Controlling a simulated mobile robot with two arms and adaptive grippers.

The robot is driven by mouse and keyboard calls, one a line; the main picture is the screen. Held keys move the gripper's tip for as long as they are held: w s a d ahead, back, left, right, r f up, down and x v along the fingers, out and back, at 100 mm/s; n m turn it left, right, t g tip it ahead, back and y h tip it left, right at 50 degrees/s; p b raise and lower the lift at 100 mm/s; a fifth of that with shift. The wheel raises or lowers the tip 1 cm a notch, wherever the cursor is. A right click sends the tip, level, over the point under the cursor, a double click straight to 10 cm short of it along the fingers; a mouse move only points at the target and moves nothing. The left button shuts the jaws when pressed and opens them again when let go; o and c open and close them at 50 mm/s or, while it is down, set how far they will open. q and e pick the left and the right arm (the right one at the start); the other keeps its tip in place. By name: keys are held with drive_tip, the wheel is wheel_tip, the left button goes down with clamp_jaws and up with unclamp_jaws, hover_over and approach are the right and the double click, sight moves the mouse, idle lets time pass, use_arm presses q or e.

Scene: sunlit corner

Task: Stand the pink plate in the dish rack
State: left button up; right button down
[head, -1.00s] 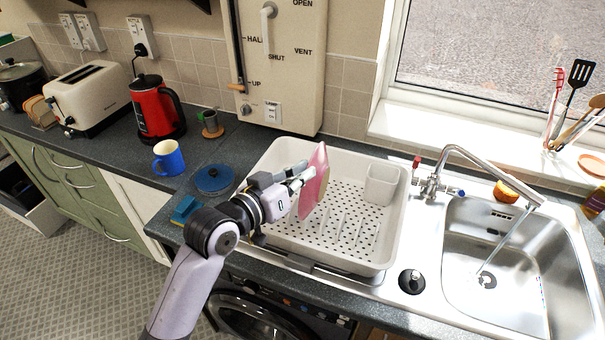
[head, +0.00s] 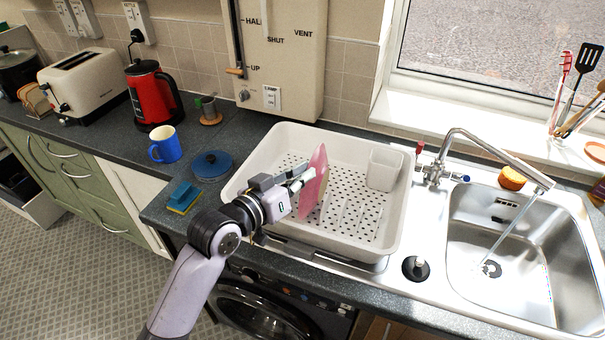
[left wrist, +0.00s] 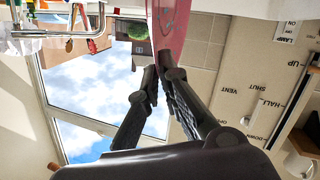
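The pink plate (head: 314,182) is upright, nearly edge-on in the head view, inside the white dish rack (head: 392,232). Its lower edge is near the rack's slotted floor, left of the white divider prongs; I cannot tell whether it touches the floor. My left gripper (head: 303,178) reaches in over the rack's front left and is shut on the plate's near edge. In the left wrist view the two dark fingers (left wrist: 160,80) converge on the pink plate (left wrist: 171,25). My right gripper is not in view.
A white cutlery cup (head: 384,167) stands in the rack's back right. The sink (head: 515,255) with running tap is to the right. A black plug (head: 416,268) lies at the front.

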use_arm(q)
drive_tip(key=o, duration=0.5)
drive_tip(key=shift+o, duration=0.2)
drive_tip(key=shift+s, duration=0.1)
drive_tip(key=v, duration=1.2)
drive_tip(key=shift+r, duration=0.1)
